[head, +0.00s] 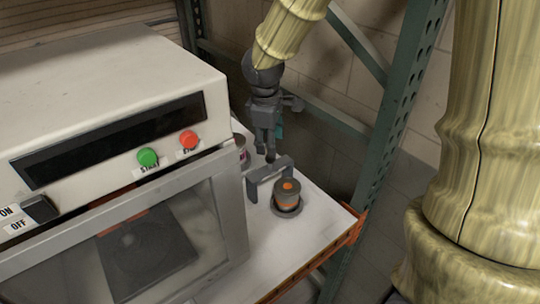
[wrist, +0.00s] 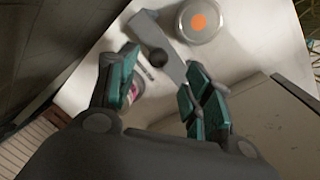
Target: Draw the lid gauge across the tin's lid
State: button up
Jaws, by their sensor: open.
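The tin (head: 287,195) stands on the white shelf, with an orange spot on its lid; its lid also shows at the top of the wrist view (wrist: 204,34). The lid gauge (head: 262,181) is a dark grey angled bracket beside the tin, on its left in the head view. My gripper (head: 265,148) is open above the gauge, pointing down.
A white machine (head: 110,90) with green and red buttons and a glass door fills the left. Another tin (head: 241,150) with a coloured label stands behind its corner. Green rack posts (head: 395,110) stand at the right. The shelf (head: 325,215) is bare toward its orange front edge.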

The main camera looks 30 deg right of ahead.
aim_at(270, 158)
jog(key=f, duration=0.1)
jog(key=w+f, duration=0.1)
jog(key=f, duration=0.1)
jog(key=shift+w+d+f, duration=0.1)
jog(key=shift+d+f, duration=0.1)
jog(key=shift+f, duration=0.1)
jog(key=shift+s+d+f+p, duration=0.15)
jog(key=shift+s+f+p, duration=0.15)
jog(key=shift+f, duration=0.4)
jog(key=f, duration=0.1)
jog(key=w+f, duration=0.1)
jog(key=shift+d+f, duration=0.2)
jog(key=shift+f, duration=0.1)
jog(key=shift+s+f+p, duration=0.15)
jog(key=shift+f+p, duration=0.15)
jog(key=shift+f, duration=0.1)
jog(key=shift+f, duration=0.1)
grip_shut()
